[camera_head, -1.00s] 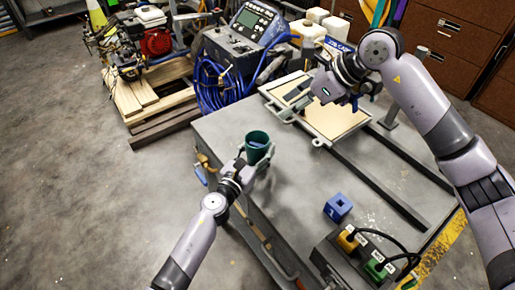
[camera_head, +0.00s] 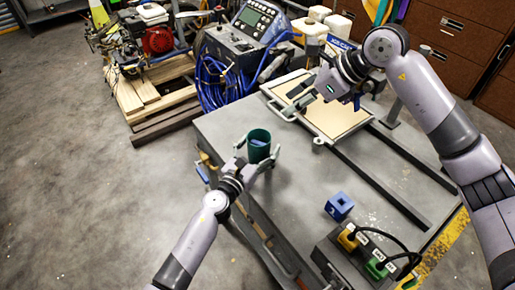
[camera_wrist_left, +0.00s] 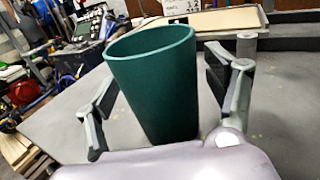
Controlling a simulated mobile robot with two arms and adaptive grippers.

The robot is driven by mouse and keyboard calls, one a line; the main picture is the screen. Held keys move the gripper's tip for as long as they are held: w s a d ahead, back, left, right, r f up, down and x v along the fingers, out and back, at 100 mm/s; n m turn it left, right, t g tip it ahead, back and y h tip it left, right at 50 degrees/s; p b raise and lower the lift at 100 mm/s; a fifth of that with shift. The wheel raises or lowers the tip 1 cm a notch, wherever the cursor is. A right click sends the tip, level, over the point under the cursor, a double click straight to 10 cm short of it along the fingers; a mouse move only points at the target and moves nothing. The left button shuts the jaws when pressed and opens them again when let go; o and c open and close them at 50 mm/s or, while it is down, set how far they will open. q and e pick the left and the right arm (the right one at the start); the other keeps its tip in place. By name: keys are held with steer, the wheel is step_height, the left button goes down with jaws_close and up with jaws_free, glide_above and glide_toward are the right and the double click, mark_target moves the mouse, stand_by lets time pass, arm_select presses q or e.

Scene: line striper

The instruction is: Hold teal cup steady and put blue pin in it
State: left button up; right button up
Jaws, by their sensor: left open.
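The teal cup (camera_head: 259,153) stands upright on the grey table near its left edge. Something blue, seemingly the blue pin (camera_head: 259,143), shows inside the cup's mouth; most of it is hidden by the wall. My left gripper (camera_head: 258,155) is open with a finger on either side of the cup. In the left wrist view, the cup (camera_wrist_left: 155,85) stands between the spread fingers, with gaps beside it, and its inside is hidden. My right gripper (camera_head: 312,94) is above the framed board at the back; its finger opening is unclear and I see nothing certain in it.
A blue block with a hole (camera_head: 339,206) stands on the table at the right front. A dark box with yellow and green plugs (camera_head: 365,255) and cables is at the front edge. A framed tan board (camera_head: 335,118) lies at the back. The table's middle is clear.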

arm_select(q)
steer(key=shift+s+a, duration=0.1)
steer(key=v, duration=1.1)
steer(key=shift+s, duration=0.35)
steer(key=shift+a, duration=0.1)
